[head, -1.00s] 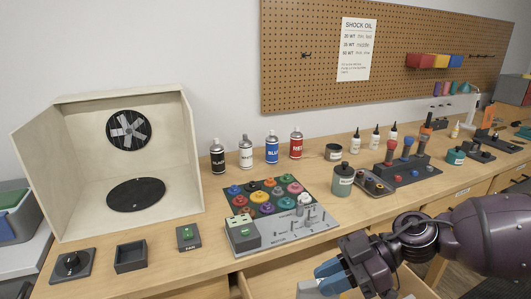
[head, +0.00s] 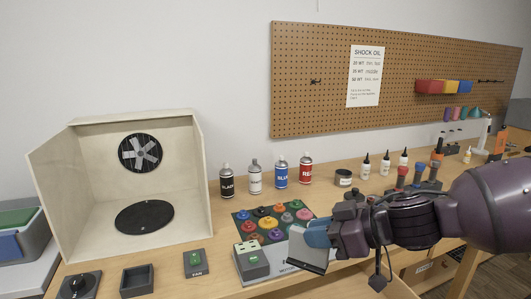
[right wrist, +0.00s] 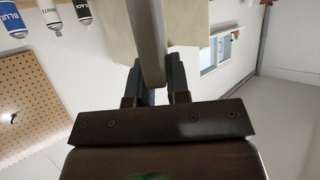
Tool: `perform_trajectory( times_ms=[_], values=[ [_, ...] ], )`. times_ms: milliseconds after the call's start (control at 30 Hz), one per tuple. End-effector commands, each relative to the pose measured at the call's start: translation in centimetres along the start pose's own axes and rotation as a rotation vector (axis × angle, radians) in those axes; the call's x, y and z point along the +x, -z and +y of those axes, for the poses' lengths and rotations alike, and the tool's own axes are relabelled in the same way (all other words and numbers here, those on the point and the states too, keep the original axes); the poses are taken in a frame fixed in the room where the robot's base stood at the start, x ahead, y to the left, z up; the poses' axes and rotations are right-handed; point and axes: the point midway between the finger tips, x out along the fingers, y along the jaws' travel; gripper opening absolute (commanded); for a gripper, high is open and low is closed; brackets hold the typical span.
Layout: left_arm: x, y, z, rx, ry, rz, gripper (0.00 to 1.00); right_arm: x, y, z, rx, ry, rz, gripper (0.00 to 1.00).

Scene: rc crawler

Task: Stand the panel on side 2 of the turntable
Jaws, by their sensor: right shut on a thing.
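My right gripper (head: 318,236) has blue fingers and is shut on a flat pale panel (head: 307,252). It holds the panel tilted, above the front part of the bench, beside the green-button box. In the right wrist view the panel (right wrist: 148,40) shows nearly edge-on between the fingers (right wrist: 152,85). The turntable (head: 144,217) is a black disc on the floor of the pale open booth (head: 190,200) at left. It looks bare and lies well to the left of my gripper. I cannot make out any side marks on it. My left gripper is out of view.
Spray cans (head: 281,174) stand right of the booth. A board of coloured caps (head: 262,215) and a green-button box (head: 252,262) lie near the panel. A knob box (head: 79,287), a dark tray (head: 137,280) and the fan switch (head: 195,263) line the front edge.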

Motion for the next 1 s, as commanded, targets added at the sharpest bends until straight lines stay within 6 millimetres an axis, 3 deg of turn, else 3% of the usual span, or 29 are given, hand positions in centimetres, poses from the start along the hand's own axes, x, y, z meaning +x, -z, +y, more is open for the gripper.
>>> perform_trajectory(
  times_ms=[567,1000],
  values=[
    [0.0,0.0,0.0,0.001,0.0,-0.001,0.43,-0.4,1.0,1.6,0.152,-0.294,-0.002,0.0],
    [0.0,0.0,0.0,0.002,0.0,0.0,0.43,-1.6,-0.9,2.8,0.272,-0.535,-0.003,0.0]
  ],
)
